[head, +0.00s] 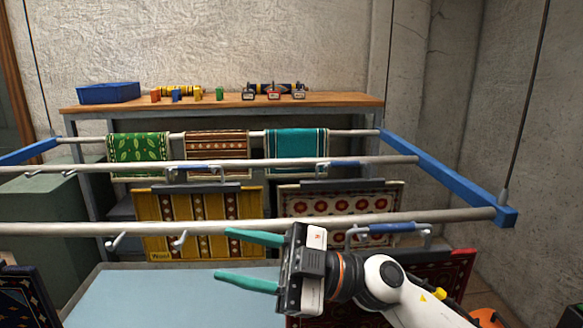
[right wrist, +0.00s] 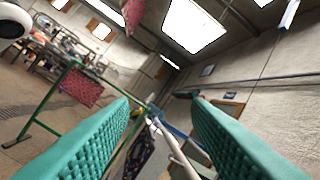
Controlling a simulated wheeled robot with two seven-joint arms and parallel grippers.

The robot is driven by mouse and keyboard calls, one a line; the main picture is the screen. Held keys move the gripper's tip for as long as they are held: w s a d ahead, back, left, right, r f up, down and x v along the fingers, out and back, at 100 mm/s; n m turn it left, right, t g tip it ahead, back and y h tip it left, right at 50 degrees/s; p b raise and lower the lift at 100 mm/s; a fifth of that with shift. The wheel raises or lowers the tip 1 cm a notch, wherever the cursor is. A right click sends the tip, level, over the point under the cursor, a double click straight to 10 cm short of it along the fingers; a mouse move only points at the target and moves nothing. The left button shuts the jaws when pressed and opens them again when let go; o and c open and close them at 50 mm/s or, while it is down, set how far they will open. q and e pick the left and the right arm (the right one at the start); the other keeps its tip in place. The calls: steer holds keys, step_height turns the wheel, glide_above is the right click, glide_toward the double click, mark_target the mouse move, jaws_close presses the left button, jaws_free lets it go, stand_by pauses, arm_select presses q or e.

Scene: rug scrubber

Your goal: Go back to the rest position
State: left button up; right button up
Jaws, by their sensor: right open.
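My right gripper (head: 240,259) reaches in from the lower right of the head view, with its two green fingers pointing left. Its fingers are apart with nothing between them. It hangs in front of the nearest rail (head: 300,226) and above a pale blue tabletop (head: 180,295). In the right wrist view the two ribbed green fingers of the gripper (right wrist: 160,125) stand wide apart and empty. My left gripper does not show in the head view.
A hanging frame with blue side bars (head: 440,180) and hooks spans the view. Patterned rugs hang from it, such as a yellow rug (head: 160,225) and a red-flowered rug (head: 340,203). A wooden shelf (head: 340,102) behind holds a blue bin (head: 108,93) and small items.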

steer(key=w+d+f+m+t+h, duration=0.2)
steer(key=w+d+m+t+h, duration=0.15)
steer(key=m+t, duration=0.6)
steer(key=w+d+f+m+t+h, duration=0.3)
steer(key=w+d+m+t, duration=0.15)
steer(key=m+t, duration=0.5)
steer(key=s+d+f+m+g+h, duration=0.1)
steer(key=s+d+f+m+h, duration=0.15)
steer(key=d+f+h, duration=0.6)
steer(key=s+d+f+m+g+h, duration=0.2)
steer(key=d+f+m+h, duration=0.25)
steer(key=f, duration=0.75)
steer(key=s+d+f+n+g+h, duration=0.1)
steer(key=s+d+f+g, duration=0.3)
steer(key=s+f, duration=0.55)
steer(key=s+d+f+n+g+h, duration=0.1)
steer(key=s+d+f+g, duration=0.1)
steer(key=s+f+g, duration=0.75)
steer(key=s+f+t, duration=0.1)
steer(key=s+f, duration=0.1)
steer(key=f, duration=1)
steer(key=s+f+t, duration=0.1)
steer(key=s+f, duration=0.1)
steer(key=f, duration=0.9)
steer(key=s+d+f+g, duration=0.1)
steer(key=s+d+f, duration=0.1)
steer(key=s+f, duration=1.3)
steer(key=shift+s+d+f+g, duration=0.3)
steer(key=shift+s+g, duration=0.05)
steer(key=shift+s, duration=0.15)
